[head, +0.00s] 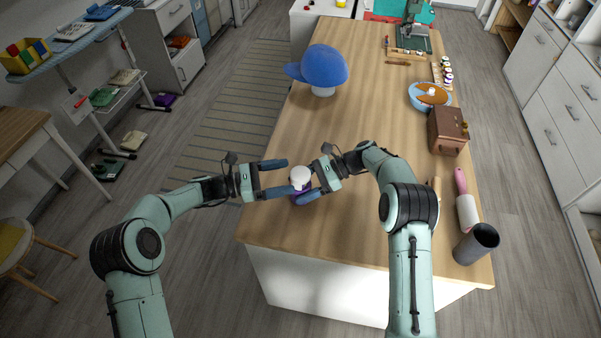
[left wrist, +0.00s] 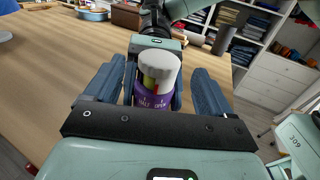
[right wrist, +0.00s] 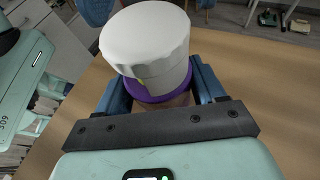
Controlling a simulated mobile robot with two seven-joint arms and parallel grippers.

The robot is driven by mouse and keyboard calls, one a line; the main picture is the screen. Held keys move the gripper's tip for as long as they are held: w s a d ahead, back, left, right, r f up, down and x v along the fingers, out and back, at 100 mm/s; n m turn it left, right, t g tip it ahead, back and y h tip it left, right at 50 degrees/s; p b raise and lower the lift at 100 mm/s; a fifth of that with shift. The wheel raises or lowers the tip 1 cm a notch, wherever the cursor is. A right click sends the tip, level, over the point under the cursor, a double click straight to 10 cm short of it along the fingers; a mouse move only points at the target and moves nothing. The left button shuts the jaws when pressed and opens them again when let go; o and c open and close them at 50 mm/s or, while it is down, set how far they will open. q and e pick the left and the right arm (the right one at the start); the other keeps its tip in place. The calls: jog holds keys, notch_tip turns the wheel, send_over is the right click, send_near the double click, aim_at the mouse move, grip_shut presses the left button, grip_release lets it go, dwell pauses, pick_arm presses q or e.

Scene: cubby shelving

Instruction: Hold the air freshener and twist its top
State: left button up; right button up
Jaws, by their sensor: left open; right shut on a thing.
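The air freshener (head: 300,174) stands upright near the front edge of the wooden table, with a white ribbed top and a purple body. My right gripper (head: 308,184) is shut on its body from the right, below the white top (right wrist: 147,42). My left gripper (head: 281,178) is open at its left side, its fingers pointing at it. In the left wrist view the air freshener (left wrist: 154,95) sits centred ahead between the spread fingers, with a gap on both sides. The lower body is partly hidden by the fingers.
A blue cap on a white stand (head: 322,68) is farther back on the table (head: 350,125). A brown case (head: 447,131), a blue bowl (head: 428,97), a pink-handled roller (head: 467,212) and a dark cup (head: 476,243) line the right side. The table's middle is clear.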

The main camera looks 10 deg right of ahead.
aim_at(301, 172)
pick_arm(q)
jog(key=d, duration=0.5)
jog(key=shift+w+d, duration=0.1)
jog(key=shift+d, duration=0.15)
